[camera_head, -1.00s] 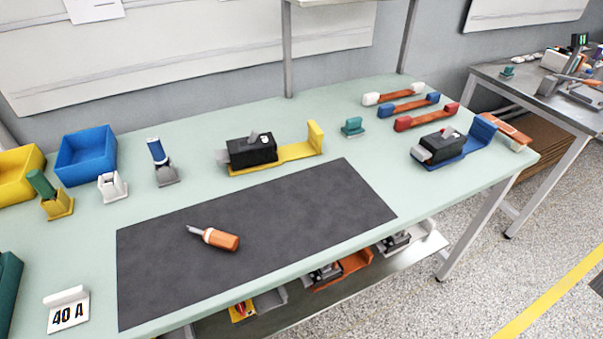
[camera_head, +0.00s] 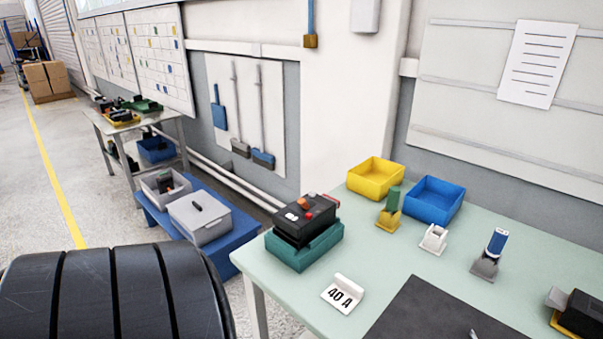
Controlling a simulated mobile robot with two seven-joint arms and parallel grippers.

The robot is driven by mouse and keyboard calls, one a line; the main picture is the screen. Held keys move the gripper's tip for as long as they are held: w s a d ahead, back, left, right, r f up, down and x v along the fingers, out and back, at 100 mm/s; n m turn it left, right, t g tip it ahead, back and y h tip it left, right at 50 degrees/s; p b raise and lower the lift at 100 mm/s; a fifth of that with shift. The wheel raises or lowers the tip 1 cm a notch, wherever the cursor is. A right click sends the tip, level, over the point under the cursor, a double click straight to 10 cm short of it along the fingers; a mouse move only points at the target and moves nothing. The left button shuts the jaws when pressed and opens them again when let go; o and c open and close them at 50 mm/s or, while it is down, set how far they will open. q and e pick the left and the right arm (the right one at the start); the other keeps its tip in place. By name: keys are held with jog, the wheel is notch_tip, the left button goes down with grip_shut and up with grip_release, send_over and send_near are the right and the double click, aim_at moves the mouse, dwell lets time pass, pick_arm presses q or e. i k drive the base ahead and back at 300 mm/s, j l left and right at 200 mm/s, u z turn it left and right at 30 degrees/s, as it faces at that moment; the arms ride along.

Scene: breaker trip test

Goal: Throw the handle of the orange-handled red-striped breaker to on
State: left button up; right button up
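No breaker with an orange handle and a red stripe can be made out. A black breaker-like block (camera_head: 582,313) on a yellow base is cut off at the right edge, and its handle colour is not visible. A black device (camera_head: 305,218) with red and orange parts on top sits on a teal block (camera_head: 304,249) at the table's left corner; I cannot tell whether it is a breaker. Neither of my grippers is in view.
On the pale green table (camera_head: 300,289) stand a 40 A card (camera_head: 343,293), yellow bin (camera_head: 376,177), blue bin (camera_head: 434,200), and small holders (camera_head: 433,239). A dark mat (camera_head: 430,312) lies in front. Grey bins (camera_head: 200,217) stand on a blue platform beyond its left end.

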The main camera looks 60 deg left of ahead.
aim_at(303, 202)
jog(key=u, duration=1.85)
